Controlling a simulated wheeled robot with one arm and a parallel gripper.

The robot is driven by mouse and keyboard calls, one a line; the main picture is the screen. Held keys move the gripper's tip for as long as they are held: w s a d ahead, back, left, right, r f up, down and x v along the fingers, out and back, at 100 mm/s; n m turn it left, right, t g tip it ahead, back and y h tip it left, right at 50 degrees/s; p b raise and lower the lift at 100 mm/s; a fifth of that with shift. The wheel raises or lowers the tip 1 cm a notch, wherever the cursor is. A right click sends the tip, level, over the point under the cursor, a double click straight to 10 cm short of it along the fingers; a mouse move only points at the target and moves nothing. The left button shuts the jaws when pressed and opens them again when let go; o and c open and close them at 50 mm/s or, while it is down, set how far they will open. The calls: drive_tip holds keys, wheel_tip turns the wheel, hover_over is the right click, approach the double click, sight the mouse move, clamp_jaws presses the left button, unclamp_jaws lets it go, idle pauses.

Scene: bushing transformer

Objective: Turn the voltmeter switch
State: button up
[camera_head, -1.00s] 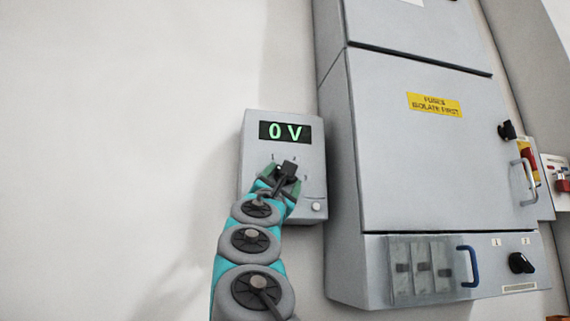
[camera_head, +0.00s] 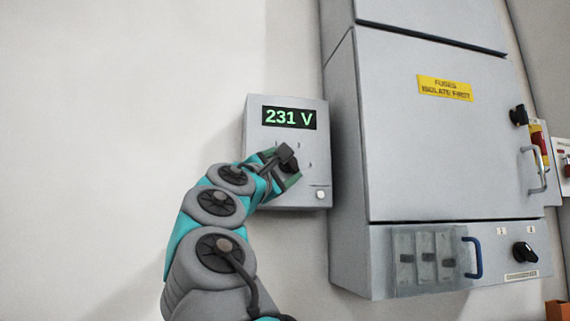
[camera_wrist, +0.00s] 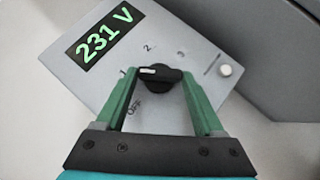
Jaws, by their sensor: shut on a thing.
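The voltmeter (camera_head: 255,125) is a grey wall box with a dark display (camera_head: 288,118) reading 231 V in green. Its black rotary switch (camera_wrist: 158,84) shows in the wrist view between the green fingers of my gripper (camera_wrist: 160,75). The gripper is shut on this switch. The switch's white mark points left, toward a partly hidden label that looks like 1. The labels 2, 3 and OFF show around it. In the head view my gripper (camera_head: 282,170) covers most of the switch.
A large grey cabinet (camera_head: 440,150) with a yellow fuse warning label (camera_head: 445,88) stands close on the right. A round white button (camera_wrist: 225,70) is on the voltmeter, right of the switch. The wall on the left is bare.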

drive_tip(key=shift+r, duration=0.1)
idle(0.4)
drive_tip(key=o, duration=1.4)
drive_tip(key=shift+s+a+f+b, duration=0.25)
drive_tip(key=shift+s+f+b, duration=0.15)
drive_tip(key=shift+s+f, duration=0.05)
drive_tip(key=shift+b+v, duration=0.9)
drive_tip(key=shift+v, duration=2.4)
drive_tip(key=shift+r, duration=0.15)
